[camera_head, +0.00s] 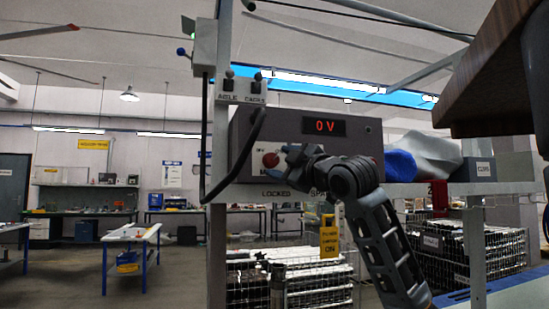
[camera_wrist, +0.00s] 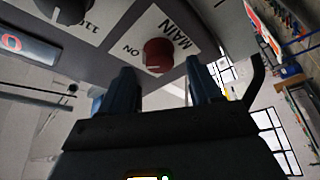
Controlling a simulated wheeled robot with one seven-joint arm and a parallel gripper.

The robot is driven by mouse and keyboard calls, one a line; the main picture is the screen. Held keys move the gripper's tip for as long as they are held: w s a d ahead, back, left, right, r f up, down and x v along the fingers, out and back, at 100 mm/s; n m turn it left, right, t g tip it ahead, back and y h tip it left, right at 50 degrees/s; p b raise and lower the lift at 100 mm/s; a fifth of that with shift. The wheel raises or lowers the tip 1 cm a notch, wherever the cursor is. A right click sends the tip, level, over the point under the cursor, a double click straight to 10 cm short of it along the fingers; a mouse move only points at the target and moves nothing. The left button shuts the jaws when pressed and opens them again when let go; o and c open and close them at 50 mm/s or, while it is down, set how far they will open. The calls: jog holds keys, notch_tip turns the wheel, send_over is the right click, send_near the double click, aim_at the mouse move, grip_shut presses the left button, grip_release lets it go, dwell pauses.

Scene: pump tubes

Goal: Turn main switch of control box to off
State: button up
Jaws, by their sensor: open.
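The control box (camera_head: 242,127) is a dark box on a shelf in the head view, with a red "0 V" display (camera_head: 324,127). Its main switch is a red round knob (camera_head: 271,160) at the left of its front, and the knob also shows in the wrist view (camera_wrist: 158,55) on a white plate marked "MAIN" and "ON". My gripper (camera_head: 284,152) is right at the knob in the head view and partly covers the box front. In the wrist view my gripper (camera_wrist: 160,80) is open, its two fingers either side of the knob and slightly short of it. Contact cannot be told.
A black knob (camera_wrist: 68,10) on a plate marked "110" is left of the main switch. A grey post (camera_head: 217,200) and dark cable stand left of the box. Blue and grey cloth (camera_head: 425,155) lies right of it. A yellow tag (camera_head: 329,237) hangs below the shelf.

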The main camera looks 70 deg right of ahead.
aim_at(271, 160)
jog(key=shift+p+x, duration=0.3)
jog(key=shift+x, duration=1.2)
jog(key=shift+c, duration=0.2)
jog(key=c, duration=1)
